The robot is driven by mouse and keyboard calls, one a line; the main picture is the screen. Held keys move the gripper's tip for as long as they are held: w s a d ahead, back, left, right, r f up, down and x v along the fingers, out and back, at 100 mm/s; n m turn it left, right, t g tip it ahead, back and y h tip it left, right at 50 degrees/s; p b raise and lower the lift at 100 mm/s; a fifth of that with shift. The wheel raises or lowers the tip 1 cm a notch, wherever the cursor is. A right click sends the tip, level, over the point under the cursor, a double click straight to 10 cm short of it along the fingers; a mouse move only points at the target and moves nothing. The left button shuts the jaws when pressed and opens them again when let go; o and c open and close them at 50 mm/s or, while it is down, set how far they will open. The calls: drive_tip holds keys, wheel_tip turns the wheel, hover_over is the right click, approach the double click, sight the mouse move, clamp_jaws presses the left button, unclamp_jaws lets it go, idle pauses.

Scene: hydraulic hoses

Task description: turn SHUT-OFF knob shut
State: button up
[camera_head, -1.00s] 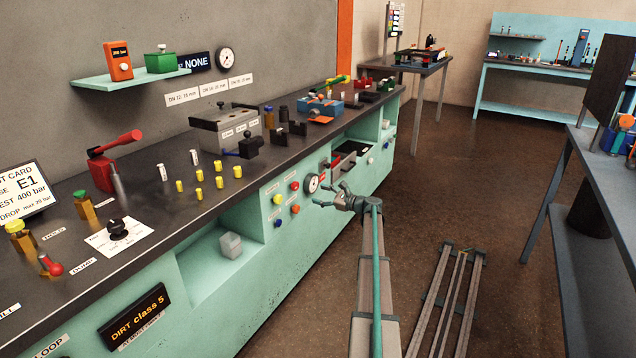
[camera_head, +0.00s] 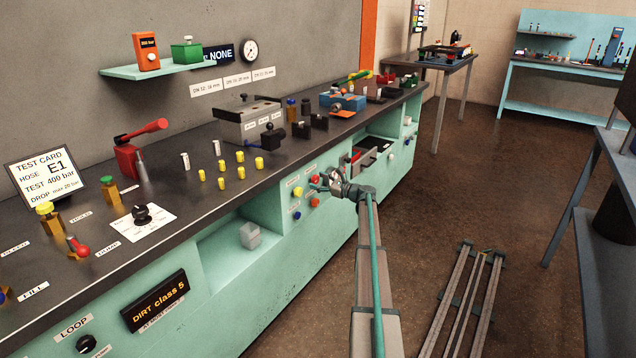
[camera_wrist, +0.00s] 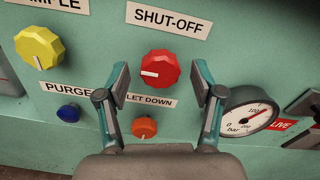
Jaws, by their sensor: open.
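The SHUT-OFF knob (camera_wrist: 160,68) is a red, lobed knob with a white pointer mark on its left side, below the SHUT-OFF label (camera_wrist: 168,20) in the wrist view. My gripper (camera_wrist: 164,82) is open, with one finger on each side of the knob in the picture. I see no contact, and the depth gap is hard to judge. In the head view my gripper (camera_head: 322,182) is at the green bench front, by the small coloured knobs, and partly covers that panel.
A yellow knob (camera_wrist: 40,47) is to the left, a blue knob (camera_wrist: 69,113) lower left and an orange LET DOWN knob (camera_wrist: 144,127) below. A pressure gauge (camera_wrist: 247,113) stands close to the right finger. The floor (camera_head: 440,210) right of my arm is open, apart from rails.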

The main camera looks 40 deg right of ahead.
drive_tip(key=shift+w+a, duration=0.1)
drive_tip(key=shift+w, duration=0.2)
drive_tip(key=shift+c, duration=0.3)
drive_tip(key=c, duration=1.1)
